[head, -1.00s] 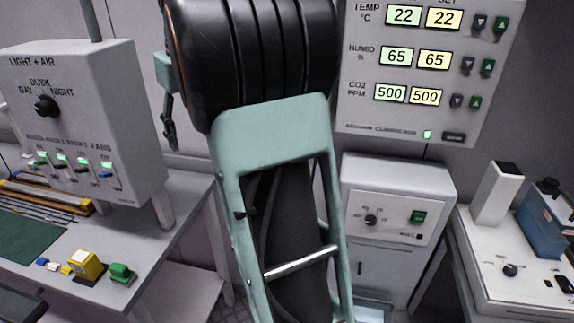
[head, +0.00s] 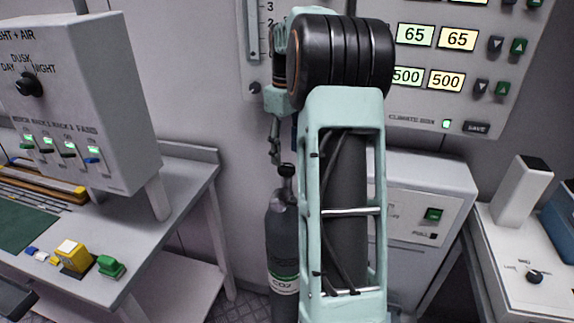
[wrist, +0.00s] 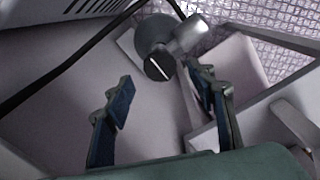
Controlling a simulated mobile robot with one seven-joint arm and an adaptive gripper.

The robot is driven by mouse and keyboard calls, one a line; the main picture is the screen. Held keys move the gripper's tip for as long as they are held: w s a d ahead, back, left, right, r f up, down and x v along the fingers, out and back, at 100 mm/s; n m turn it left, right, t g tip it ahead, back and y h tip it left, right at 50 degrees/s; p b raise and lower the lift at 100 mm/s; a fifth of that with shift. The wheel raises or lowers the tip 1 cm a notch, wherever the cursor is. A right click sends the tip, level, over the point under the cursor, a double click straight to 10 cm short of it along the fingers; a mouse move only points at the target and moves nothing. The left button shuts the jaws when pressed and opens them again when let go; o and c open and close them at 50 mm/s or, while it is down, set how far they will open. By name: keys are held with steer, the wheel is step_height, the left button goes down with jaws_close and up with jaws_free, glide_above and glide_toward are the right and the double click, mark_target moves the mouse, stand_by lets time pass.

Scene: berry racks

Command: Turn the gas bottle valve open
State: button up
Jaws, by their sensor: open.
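The grey gas bottle (head: 283,245), with a green band and a CO2 label, stands upright behind my arm, which hides its right side. Its dark valve knob (head: 286,170) is at the top. In the wrist view the round black valve knob (wrist: 159,67) carries a white line, with a grey fitting (wrist: 192,36) beside it. My gripper (wrist: 161,84) is open and empty. Its two blue-padded fingers point toward the knob, which shows between and just beyond the tips; I see no contact. In the head view my gripper (head: 275,152) hangs just above and left of the knob.
A white table (head: 180,200) with a light-and-air control box (head: 90,110) stands on the left. A white cabinet (head: 425,200) stands close on the right, below the climate panel (head: 470,100). A dark cable (wrist: 75,50) crosses the wrist view's upper left.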

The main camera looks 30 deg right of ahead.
mark_target(286, 167)
steer(key=shift+f, duration=2.1)
steer(key=shift+c, duration=0.4)
steer(key=c, duration=1.1)
